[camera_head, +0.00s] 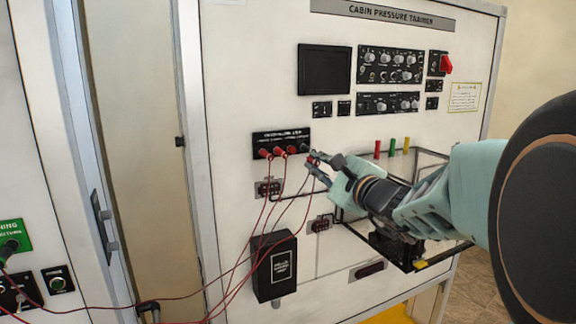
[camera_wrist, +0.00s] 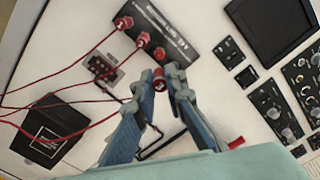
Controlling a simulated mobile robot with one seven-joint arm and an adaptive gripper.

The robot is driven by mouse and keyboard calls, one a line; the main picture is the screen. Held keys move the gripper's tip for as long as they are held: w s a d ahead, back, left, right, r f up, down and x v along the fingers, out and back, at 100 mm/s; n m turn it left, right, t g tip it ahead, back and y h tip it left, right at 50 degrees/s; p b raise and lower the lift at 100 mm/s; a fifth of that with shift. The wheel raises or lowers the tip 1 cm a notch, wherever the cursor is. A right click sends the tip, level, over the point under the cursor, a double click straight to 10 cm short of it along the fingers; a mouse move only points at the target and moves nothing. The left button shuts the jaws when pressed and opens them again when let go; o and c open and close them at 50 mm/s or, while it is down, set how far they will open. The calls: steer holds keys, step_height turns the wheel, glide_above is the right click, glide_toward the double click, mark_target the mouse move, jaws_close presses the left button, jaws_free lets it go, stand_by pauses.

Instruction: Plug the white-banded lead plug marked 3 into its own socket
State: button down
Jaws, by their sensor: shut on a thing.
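My gripper (camera_head: 312,162) is shut on a red lead plug, and the wrist view shows this plug (camera_wrist: 159,81) between the two fingertips. It is just off the lower right end of a black socket strip (camera_head: 282,137). A gap shows between plug and strip in the wrist view, so it looks outside any socket. Red plugs or sockets (camera_head: 279,152) line the strip; in the wrist view two are clear, one at the far end (camera_wrist: 123,23) and one beside it (camera_wrist: 142,40), with a smaller red one (camera_wrist: 160,53) closer to the gripper. Band and number on the held plug cannot be read.
Thin red leads hang from the strip past a black box (camera_head: 274,268) and a small connector block (camera_head: 268,188). Red, green and yellow pegs (camera_head: 392,147) stand on a black frame right of my gripper. A dark screen (camera_head: 324,69) and control panels are above.

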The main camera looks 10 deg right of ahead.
mark_target(309, 160)
steer(key=shift+f+b, duration=0.15)
steer(key=shift+b, duration=0.35)
steer(key=shift+b+x, duration=0.7)
steer(key=shift+x, duration=0.9)
steer(key=shift+b+x, duration=0.4)
steer(key=shift+x, duration=1)
steer(key=shift+b, duration=1.45)
steer(key=shift+b+x, duration=0.3)
steer(key=shift+x, duration=0.95)
steer(key=c, duration=1.9)
jaws_free()
steer(key=shift+w+a, duration=0.1)
